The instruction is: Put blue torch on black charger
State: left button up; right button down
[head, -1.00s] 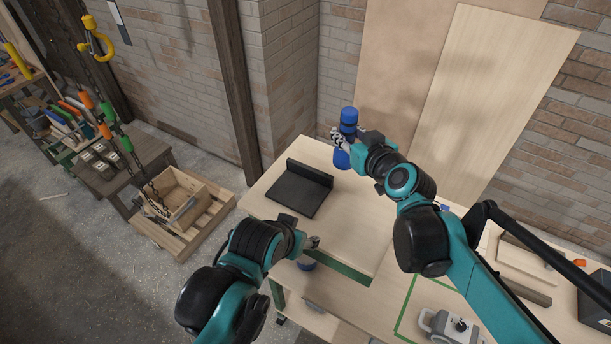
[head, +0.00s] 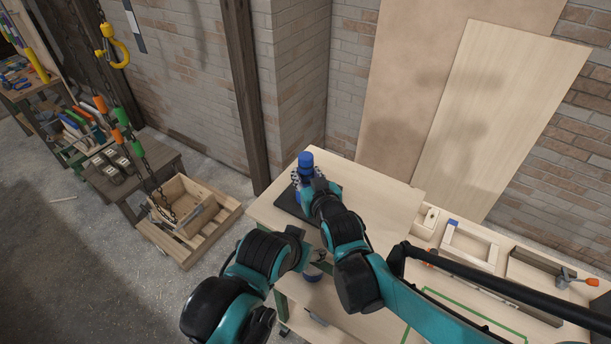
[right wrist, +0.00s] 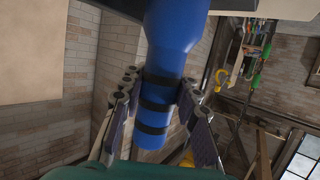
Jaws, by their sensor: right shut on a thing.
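The blue torch (head: 305,160) is held upright in my right gripper (head: 308,182). In the right wrist view the torch (right wrist: 168,70) sits between both fingers (right wrist: 158,112), which close on its black-banded handle; its wider end is at the top of that picture. The black charger (head: 289,208) lies on the table behind and below the right gripper, which hides much of it. The torch is over the charger in the head view; I cannot tell whether they touch. My left gripper (head: 318,258) is near the table's front, partly hidden, its jaw opening unclear.
The light wooden table (head: 385,190) is clear to the right of the charger. Wooden trays and a clamp (head: 575,280) are at the right. A wooden crate (head: 188,215) stands on the floor at the left.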

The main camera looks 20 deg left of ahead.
jog(key=shift+f, duration=0.3)
jog(key=shift+s, duration=0.1)
jog(key=shift+f, duration=0.1)
jog(key=c, duration=1.1)
grip_release()
jog(key=shift+c, duration=0.2)
